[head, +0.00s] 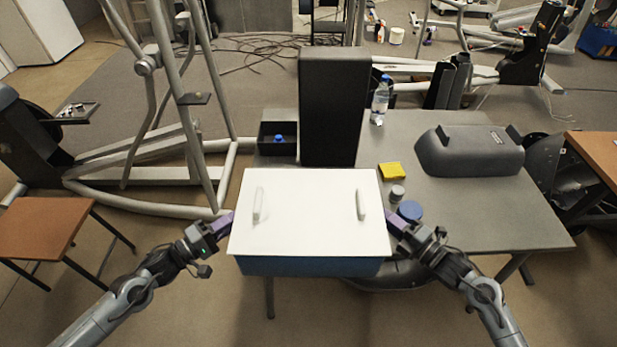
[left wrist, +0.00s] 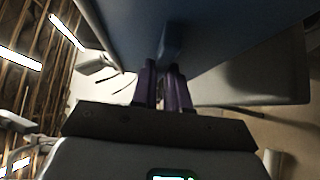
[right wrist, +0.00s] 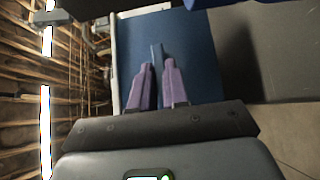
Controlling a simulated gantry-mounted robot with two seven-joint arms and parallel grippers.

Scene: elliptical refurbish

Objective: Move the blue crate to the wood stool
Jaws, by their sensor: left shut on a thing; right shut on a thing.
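The blue crate (head: 310,266) has a white top with two pale handle-like pieces on it. It is in the middle of the head view, at the front left of the grey table; I cannot tell whether it touches the table. My left gripper (head: 226,222) is shut on its left side, and my right gripper (head: 393,222) is shut on its right side. The crate's blue wall fills the top of the left wrist view (left wrist: 240,35) and shows between the fingers in the right wrist view (right wrist: 195,60). The wood stool (head: 45,222) stands at the far left, its top bare.
The grey table (head: 470,215) carries a black upright box (head: 331,105), a bottle (head: 380,100), a yellow block (head: 391,171), a blue round lid (head: 410,210) and a dark grey cover (head: 470,152). Elliptical frame tubes (head: 195,175) stand behind the stool. Another wood top (head: 597,155) is at right.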

